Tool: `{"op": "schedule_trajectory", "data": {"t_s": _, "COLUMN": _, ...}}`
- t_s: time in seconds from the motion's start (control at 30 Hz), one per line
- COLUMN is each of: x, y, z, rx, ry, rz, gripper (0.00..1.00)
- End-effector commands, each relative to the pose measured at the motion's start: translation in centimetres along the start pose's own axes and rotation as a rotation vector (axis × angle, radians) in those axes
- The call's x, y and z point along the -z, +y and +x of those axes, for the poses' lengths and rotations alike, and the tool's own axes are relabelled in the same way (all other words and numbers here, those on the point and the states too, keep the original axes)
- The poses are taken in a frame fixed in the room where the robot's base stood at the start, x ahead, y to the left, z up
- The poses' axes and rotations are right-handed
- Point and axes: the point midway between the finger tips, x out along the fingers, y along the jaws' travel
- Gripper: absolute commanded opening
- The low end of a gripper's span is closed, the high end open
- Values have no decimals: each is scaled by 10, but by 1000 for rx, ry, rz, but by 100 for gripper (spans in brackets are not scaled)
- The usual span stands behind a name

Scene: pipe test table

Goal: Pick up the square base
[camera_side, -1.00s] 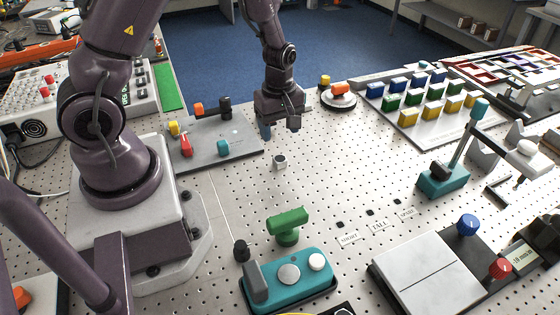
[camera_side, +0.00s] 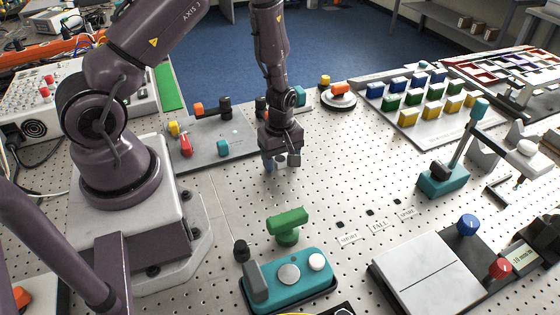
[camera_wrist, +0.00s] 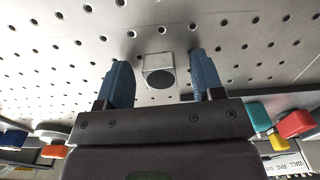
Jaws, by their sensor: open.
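The square base (camera_wrist: 158,72) is a small pale metal piece with square sides and a dark round opening. It stands on the perforated table. In the wrist view it appears between the two blue fingers of my gripper (camera_wrist: 157,62), with a gap on each side. My gripper is open and empty. In the side view my gripper (camera_side: 281,163) points down over the place of the square base (camera_side: 281,160), which is mostly hidden by the fingers. I cannot tell whether the fingertips are level with it or still above it.
A grey plate (camera_side: 203,153) with coloured pegs lies behind left. A green T-shaped piece (camera_side: 287,225) and a teal box (camera_side: 318,283) stand in front. A rack of coloured blocks (camera_side: 407,118) is behind right.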

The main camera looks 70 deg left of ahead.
Motion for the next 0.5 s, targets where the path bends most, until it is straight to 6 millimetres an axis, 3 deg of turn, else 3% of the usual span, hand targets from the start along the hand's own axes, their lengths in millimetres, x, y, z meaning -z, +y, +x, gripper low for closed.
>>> {"op": "schedule_trajectory", "data": {"t_s": 0.03, "x": 0, "y": 0, "z": 0, "rx": 0, "ry": 0, "rz": 0, "gripper": 54}}
{"op": "schedule_trajectory", "data": {"t_s": 0.23, "x": 0, "y": 0, "z": 0, "rx": 0, "ry": 0, "rz": 0, "gripper": 8}}
{"op": "schedule_trajectory", "data": {"t_s": 0.5, "x": 0, "y": 0, "z": -1, "rx": 0, "ry": 0, "rz": 0, "gripper": 7}}
